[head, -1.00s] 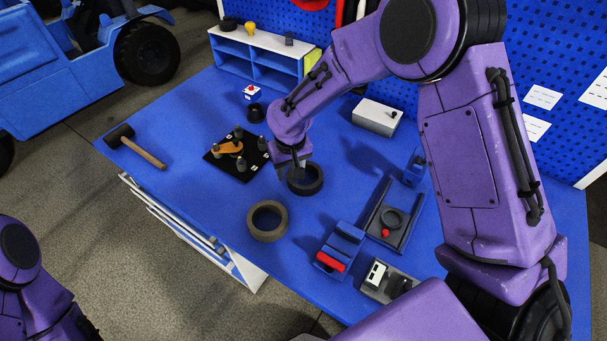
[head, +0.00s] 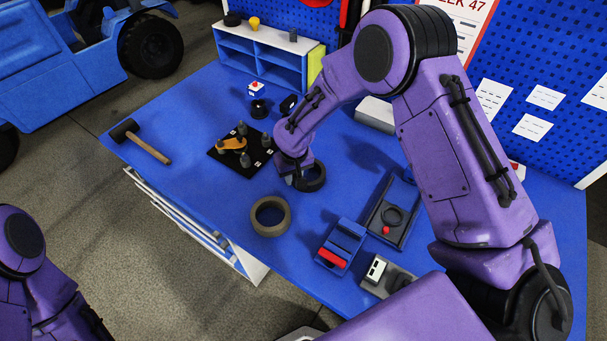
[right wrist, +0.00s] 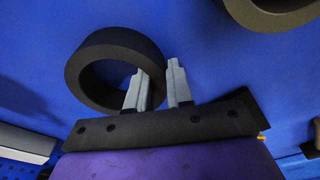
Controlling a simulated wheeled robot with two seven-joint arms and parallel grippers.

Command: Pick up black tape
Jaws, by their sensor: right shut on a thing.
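The black tape (head: 318,184) is a dark ring near the middle of the blue table, partly hidden by my right gripper (head: 301,172) in the head view. In the right wrist view, the black tape (right wrist: 95,60) shows as a wide ring. My right gripper (right wrist: 157,82) is shut on its wall, with one finger inside the ring and one outside. I cannot tell whether the tape is clear of the table. My left arm shows at the lower left of the head view, but its gripper is out of sight.
A brown-grey tape roll (head: 270,230) lies nearby, in front and to the left. A black fixture plate (head: 226,163) with pegs is to the left, a mallet (head: 150,149) beyond it. A blue block with red (head: 335,250) and a dark tray (head: 381,229) sit right. A blue shelf (head: 262,57) stands behind.

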